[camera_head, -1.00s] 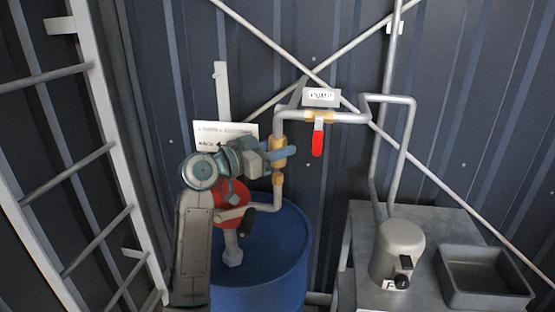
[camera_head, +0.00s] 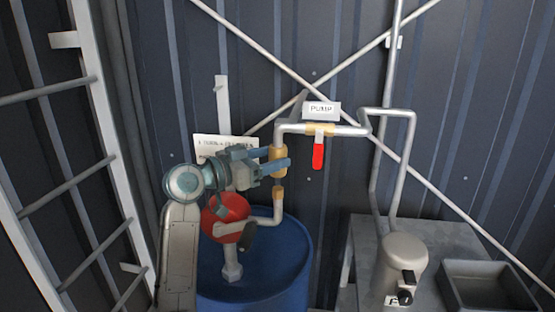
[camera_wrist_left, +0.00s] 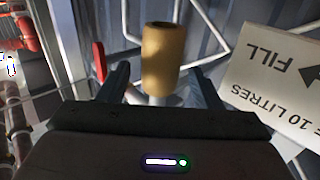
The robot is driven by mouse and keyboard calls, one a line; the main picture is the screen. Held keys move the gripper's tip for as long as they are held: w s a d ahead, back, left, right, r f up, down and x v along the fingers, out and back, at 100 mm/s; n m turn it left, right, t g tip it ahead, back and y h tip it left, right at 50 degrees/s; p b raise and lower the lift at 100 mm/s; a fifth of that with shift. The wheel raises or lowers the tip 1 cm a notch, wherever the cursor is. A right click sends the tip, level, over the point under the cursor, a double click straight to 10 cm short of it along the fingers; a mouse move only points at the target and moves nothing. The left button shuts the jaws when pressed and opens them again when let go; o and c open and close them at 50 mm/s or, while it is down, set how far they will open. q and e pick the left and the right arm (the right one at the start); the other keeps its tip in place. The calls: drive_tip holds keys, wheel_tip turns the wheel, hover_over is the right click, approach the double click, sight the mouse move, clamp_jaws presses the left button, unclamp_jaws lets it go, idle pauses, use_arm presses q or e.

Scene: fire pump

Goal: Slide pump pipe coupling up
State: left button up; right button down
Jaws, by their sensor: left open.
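The brass-coloured pump pipe coupling (camera_head: 279,154) sits on the grey vertical pipe below the PUMP label (camera_head: 322,109). A smaller brass fitting (camera_head: 278,193) is lower on the same pipe, with bare pipe between them. My left gripper (camera_head: 282,167) is open at the coupling's lower part, its blue-grey fingers reaching in from the left. In the left wrist view the coupling (camera_wrist_left: 160,60) stands between the two fingertips (camera_wrist_left: 162,82), with a visible gap on each side. My right gripper is not in view.
A red-handled valve (camera_head: 318,155) hangs right of the coupling. A paper sign (camera_head: 212,146) is behind my arm. A ladder (camera_head: 105,130) stands left; a metal table (camera_head: 350,240) stands right.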

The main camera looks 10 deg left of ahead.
use_arm(q)
drive_tip(key=b+v, duration=0.2)
drive_tip(key=v, duration=0.6)
drive_tip(key=shift+a, duration=0.1)
